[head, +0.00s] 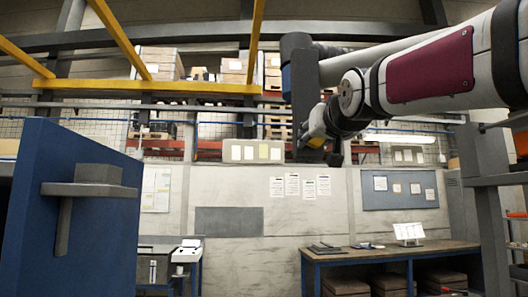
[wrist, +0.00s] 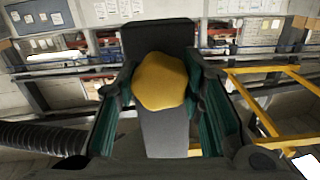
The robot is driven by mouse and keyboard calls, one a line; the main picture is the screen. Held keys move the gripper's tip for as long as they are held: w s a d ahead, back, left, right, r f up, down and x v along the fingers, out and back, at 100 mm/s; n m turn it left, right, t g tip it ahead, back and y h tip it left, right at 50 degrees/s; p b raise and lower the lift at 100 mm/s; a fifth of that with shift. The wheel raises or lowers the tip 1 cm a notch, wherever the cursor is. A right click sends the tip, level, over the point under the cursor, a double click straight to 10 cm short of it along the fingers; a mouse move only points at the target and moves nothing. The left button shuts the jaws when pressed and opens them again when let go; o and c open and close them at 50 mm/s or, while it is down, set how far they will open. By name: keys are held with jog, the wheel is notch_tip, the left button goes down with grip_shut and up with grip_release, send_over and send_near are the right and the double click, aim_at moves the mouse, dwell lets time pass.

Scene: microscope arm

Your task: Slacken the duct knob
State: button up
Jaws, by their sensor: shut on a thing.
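The duct knob (wrist: 161,81) is a yellow, lobed knob between the two fingers of my gripper (wrist: 160,86) in the wrist view. The fingers are shut on it, one at each side. The knob sits on a dark grey jointed arm (wrist: 160,38), whose flat link also shows below the knob. In the head view the knob (head: 318,123) is a small yellow patch at my gripper (head: 318,132), partly covered by the dark fingers. The upright dark grey part of the jointed arm (head: 303,85) stands just left of it.
A ribbed black hose (wrist: 42,137) runs in at the left of the wrist view. Yellow beams (head: 120,38) cross overhead. A blue panel (head: 75,215) stands at the left of the head view. A workbench (head: 385,250) stands against the back wall.

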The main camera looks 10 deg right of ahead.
jog(key=n, duration=0.4)
jog(key=shift+n+b, duration=0.3)
jog(key=shift+b, duration=0.1)
jog(key=n, duration=0.3)
jog(key=shift+n, duration=0.4)
jog(key=n, duration=0.3)
jog(key=shift+n+p, duration=0.75)
jog(key=shift+n, duration=1.35)
jog(key=shift+f, duration=0.1)
jog(key=o, duration=1.2)
jog(key=shift+c, duration=0.2)
